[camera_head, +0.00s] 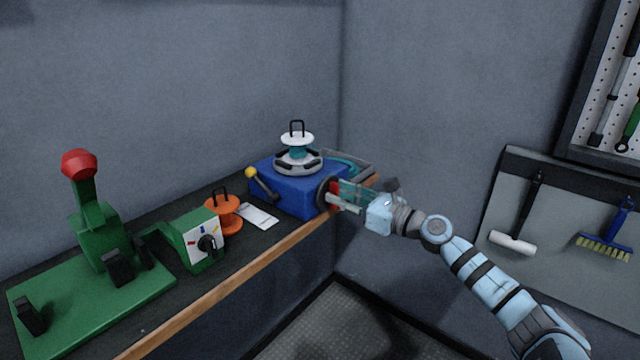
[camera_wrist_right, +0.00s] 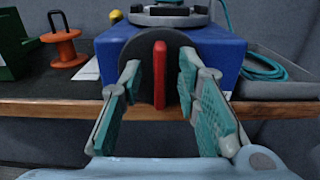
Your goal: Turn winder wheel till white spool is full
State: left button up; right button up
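The blue winder (camera_head: 290,183) stands at the far right end of the bench; its body also shows in the right wrist view (camera_wrist_right: 225,62). The white spool (camera_head: 297,139) with a black handle sits upright on top, with some teal winding on its core. The dark winder wheel (camera_head: 322,193) is on the front face, with a red bar (camera_wrist_right: 159,75) across it, upright in the right wrist view. My right gripper (camera_head: 345,195) is at the wheel. Its teal-padded fingers (camera_wrist_right: 158,95) are open, one each side of the red bar, with gaps visible. My left gripper is out of view.
An orange spool (camera_head: 222,214), a white card (camera_head: 258,216), a green device with a dial (camera_head: 200,240) and a green press with a red knob (camera_head: 95,225) stand along the bench. A yellow-knobbed lever (camera_head: 262,184) is on the winder's left. Teal cord lies in a tray (camera_wrist_right: 290,78) behind.

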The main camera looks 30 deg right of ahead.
jog(key=shift+w, duration=0.25)
jog(key=shift+s+r, duration=0.15)
jog(key=shift+s, duration=0.2)
jog(key=shift+c, duration=0.7)
jog(key=shift+d, duration=0.1)
grip_shut()
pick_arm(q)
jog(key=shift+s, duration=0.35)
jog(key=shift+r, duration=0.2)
pick_arm(e)
jog(key=shift+m, duration=0.3)
